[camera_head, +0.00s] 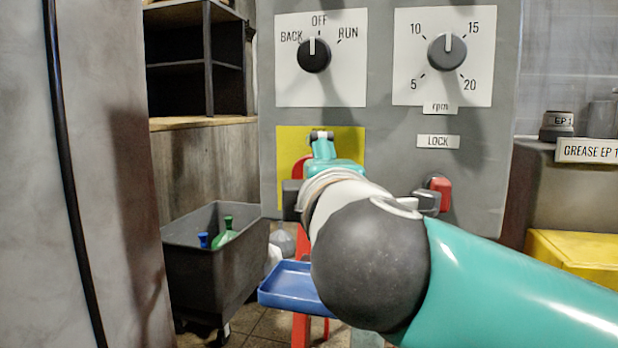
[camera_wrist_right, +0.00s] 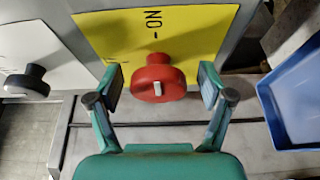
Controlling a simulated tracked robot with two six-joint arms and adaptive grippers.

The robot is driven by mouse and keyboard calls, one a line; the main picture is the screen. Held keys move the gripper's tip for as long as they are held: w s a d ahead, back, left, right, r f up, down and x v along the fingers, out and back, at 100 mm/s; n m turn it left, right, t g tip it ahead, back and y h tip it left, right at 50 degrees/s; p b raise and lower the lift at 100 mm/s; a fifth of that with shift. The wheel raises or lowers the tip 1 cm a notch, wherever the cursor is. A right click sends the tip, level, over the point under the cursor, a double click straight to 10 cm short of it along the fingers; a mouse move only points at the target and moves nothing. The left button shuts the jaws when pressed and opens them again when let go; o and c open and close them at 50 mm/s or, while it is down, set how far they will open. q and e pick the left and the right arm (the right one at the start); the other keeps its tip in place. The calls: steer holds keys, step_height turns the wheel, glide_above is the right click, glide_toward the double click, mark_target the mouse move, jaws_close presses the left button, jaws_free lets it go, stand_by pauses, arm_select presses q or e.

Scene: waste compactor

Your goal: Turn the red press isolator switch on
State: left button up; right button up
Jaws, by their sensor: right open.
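The red press isolator switch (camera_wrist_right: 158,80) is a round red knob with a short white mark, on a yellow plate (camera_wrist_right: 195,35) lettered ON. In the right wrist view it sits between the two fingers of my right gripper (camera_wrist_right: 160,86). The fingers are open, one on each side, with gaps visible between them and the knob. In the head view my right arm covers most of the switch; only a red edge (camera_head: 299,170) shows in front of the yellow plate (camera_head: 290,145). My left gripper is not in view.
Above are a black BACK/OFF/RUN knob (camera_head: 314,55) and a grey rpm knob (camera_head: 446,51). A red part (camera_head: 441,190) sits below the LOCK label. A blue tray (camera_head: 290,285) and a dark bin (camera_head: 205,270) stand below left. A grey wall fills the left.

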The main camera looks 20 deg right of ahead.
steer(key=v, duration=1.2)
